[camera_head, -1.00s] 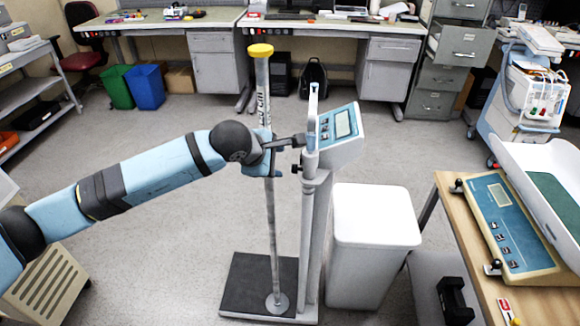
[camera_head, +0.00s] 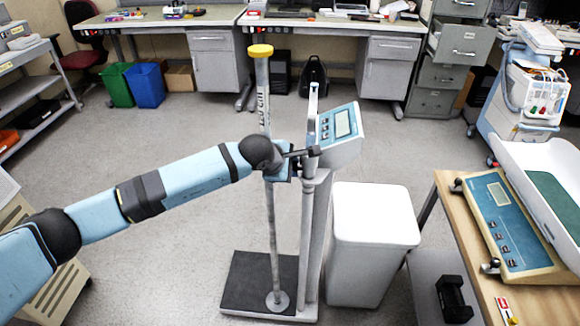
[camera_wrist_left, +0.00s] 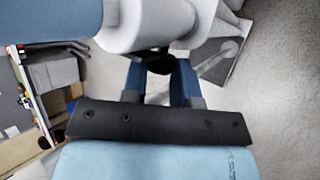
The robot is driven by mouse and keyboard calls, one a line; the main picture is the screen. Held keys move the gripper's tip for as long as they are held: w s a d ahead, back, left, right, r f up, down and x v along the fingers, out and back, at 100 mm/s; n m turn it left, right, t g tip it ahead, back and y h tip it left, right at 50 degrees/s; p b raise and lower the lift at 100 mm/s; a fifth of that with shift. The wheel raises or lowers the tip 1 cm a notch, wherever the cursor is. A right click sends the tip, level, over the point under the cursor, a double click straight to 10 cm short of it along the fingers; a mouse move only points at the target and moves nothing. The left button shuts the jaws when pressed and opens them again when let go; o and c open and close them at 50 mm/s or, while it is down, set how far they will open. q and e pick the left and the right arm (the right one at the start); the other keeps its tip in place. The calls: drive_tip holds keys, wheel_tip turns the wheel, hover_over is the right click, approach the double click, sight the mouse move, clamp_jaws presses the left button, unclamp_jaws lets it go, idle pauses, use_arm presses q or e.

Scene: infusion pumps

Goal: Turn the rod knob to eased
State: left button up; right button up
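A tall column scale stands in the middle of the head view, with a blue display head (camera_head: 338,124) and a thin upright rod (camera_head: 274,235) topped by a yellow cap (camera_head: 260,50). My left gripper (camera_head: 300,162) is at the column just below the display head. In the left wrist view, a black knob (camera_wrist_left: 159,63) sits at the underside of a pale cylindrical part, between the blue fingertips of my left gripper (camera_wrist_left: 159,75). The fingers stand apart on either side of it; whether they press on it I cannot tell. In the head view the knob is hidden by my gripper.
A white bin (camera_head: 372,230) stands close to the right of the column. A wooden table (camera_head: 450,205) with a baby scale (camera_head: 505,225) is at the right. The scale's dark base plate (camera_head: 245,280) is on the floor. Floor left of the column is open.

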use_arm(q)
drive_tip(key=shift+c, duration=0.9)
drive_tip(key=shift+w+g, duration=0.1)
drive_tip(key=shift+g, duration=0.5)
drive_tip(key=o, duration=0.9)
drive_tip(key=shift+o, duration=0.2)
drive_tip(key=shift+r, duration=0.15)
drive_tip(key=b+v, duration=0.1)
drive_tip(key=v, duration=1.2)
drive_tip(key=shift+s+r, duration=0.2)
drive_tip(key=shift+r, duration=0.1)
